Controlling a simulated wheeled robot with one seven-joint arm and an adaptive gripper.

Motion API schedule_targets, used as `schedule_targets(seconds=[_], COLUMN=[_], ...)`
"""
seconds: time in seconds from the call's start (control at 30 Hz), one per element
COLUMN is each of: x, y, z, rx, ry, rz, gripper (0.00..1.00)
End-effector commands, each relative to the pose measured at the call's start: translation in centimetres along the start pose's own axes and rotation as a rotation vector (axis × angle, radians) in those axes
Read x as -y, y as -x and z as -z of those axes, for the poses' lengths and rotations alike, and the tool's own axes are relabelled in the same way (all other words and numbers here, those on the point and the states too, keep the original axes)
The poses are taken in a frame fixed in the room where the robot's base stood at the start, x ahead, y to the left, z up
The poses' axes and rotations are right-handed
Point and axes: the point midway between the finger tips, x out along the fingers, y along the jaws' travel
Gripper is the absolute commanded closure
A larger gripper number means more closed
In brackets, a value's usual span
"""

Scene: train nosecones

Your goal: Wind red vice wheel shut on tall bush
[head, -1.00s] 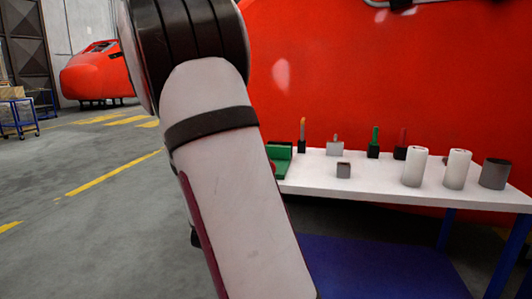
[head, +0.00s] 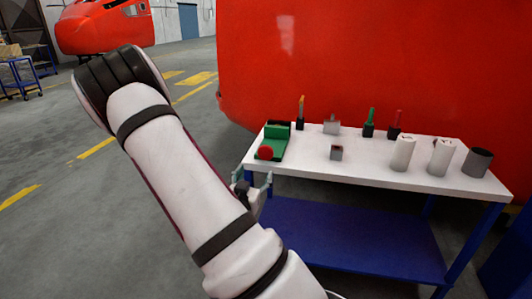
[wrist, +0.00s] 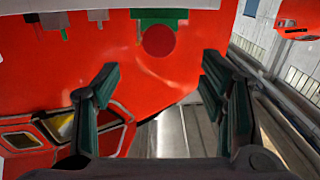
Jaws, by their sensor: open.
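A green vice (head: 278,131) sits at the left end of the white table. Its round red wheel (head: 265,152) faces the front left. In the wrist view, which looks upside down, the red wheel (wrist: 158,40) lies between and beyond the fingertips, below the green vice body (wrist: 158,16). My gripper (head: 253,180) is open and empty, by the table's left end, in front of and below the wheel. Its spread fingers also show in the wrist view (wrist: 160,70), apart from the wheel. I cannot make out a bush in the vice jaws.
A large red nosecone (head: 360,65) stands behind. A blue shelf (head: 350,240) is below; open floor lies left.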

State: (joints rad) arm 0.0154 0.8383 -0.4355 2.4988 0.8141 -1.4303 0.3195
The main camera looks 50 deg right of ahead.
Motion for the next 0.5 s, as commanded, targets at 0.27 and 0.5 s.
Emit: schedule_targets(seconds=[0.27,0.5], x=[0.5,0.4], y=[-1.0,-1.8], z=[-0.2,-0.2], rx=[-0.003,-0.004], ry=[-0.005,-0.006], rz=[-0.002,-0.003], gripper=[0.35,0.35])
